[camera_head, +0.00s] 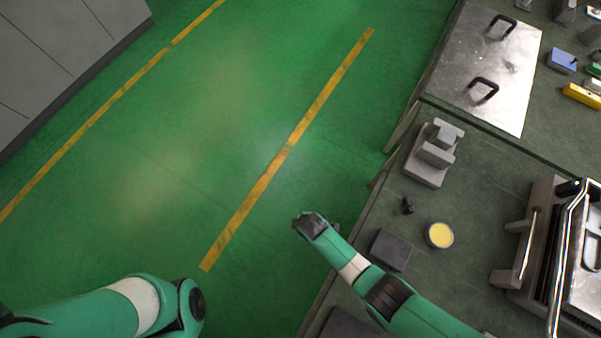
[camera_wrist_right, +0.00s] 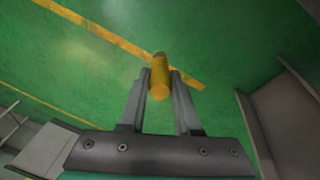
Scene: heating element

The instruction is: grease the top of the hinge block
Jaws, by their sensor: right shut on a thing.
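My right gripper (camera_wrist_right: 161,76) is shut on a yellow cylindrical thing (camera_wrist_right: 159,85), seen nearly end-on between the fingers; it may be a brush handle, but its far end is hard to make out. In the head view my right arm reaches left past the table edge, over the green floor, and its fingers are hidden there. A grey stepped block (camera_head: 432,158), which looks like the hinge block, stands on the table, apart from my right arm. A round tin with a yellow filling (camera_head: 439,235) stands nearer. My left gripper is out of view; only its arm shows at bottom left.
A small dark knob-like thing (camera_head: 408,205) and a dark flat block (camera_head: 390,250) lie near the tin. A metal appliance with bar handles (camera_head: 560,250) stands at right. A metal plate with two black handles (camera_head: 487,60) lies at the back. Floor space at left is clear.

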